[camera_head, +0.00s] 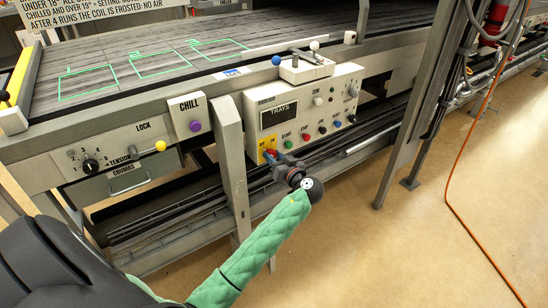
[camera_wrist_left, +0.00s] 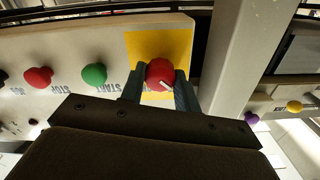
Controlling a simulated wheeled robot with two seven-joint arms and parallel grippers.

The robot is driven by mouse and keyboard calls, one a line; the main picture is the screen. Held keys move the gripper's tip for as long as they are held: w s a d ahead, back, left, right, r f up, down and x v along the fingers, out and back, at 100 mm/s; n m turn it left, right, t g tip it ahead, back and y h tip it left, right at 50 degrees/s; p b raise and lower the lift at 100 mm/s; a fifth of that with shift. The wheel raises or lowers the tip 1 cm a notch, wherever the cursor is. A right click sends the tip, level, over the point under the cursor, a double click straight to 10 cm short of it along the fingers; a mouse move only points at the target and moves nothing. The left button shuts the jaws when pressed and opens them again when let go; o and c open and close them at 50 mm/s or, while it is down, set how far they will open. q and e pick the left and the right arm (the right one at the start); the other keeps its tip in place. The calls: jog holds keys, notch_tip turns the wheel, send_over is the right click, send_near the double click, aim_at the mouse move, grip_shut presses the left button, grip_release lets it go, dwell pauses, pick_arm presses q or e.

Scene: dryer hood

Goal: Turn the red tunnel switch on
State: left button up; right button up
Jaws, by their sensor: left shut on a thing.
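The red tunnel switch (camera_wrist_left: 158,73) is a round red knob with a white pointer mark, set on a yellow square plate (camera_wrist_left: 188,47). In the head view the yellow plate (camera_head: 263,144) sits at the lower left of the white control panel (camera_head: 337,86), and my gripper partly covers the knob. My left gripper (camera_wrist_left: 159,92) has its two fingers on either side of the red knob, shut on it. In the head view the left gripper (camera_head: 274,163) reaches the panel from below on a green-sleeved arm. My right gripper is not in view.
Beside the switch are a green button (camera_wrist_left: 94,75) and a red button (camera_wrist_left: 39,77). A metal post (camera_head: 231,165) stands close to the left of the panel. A CHILL box (camera_head: 190,113) and a lock panel (camera_head: 109,153) lie further left. Open floor is at right.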

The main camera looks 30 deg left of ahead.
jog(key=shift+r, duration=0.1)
pick_arm(q)
jog(key=m+p, duration=0.1)
jog(key=m, duration=0.2)
jog(key=shift+p, duration=0.4)
jog(key=m+p, duration=0.2)
jog(key=m, duration=0.2)
jog(key=shift+r, duration=0.15)
jog(key=m+p, duration=0.4)
jog(key=m, duration=0.1)
jog(key=m+p, duration=0.3)
jog(key=shift+m, duration=0.3)
jog(key=shift+m+p, duration=0.65)
jog(key=shift+m, duration=0.15)
jog(key=shift+w+f+m, duration=0.1)
jog(key=shift+f+m, duration=0.1)
jog(key=shift+m, duration=0.2)
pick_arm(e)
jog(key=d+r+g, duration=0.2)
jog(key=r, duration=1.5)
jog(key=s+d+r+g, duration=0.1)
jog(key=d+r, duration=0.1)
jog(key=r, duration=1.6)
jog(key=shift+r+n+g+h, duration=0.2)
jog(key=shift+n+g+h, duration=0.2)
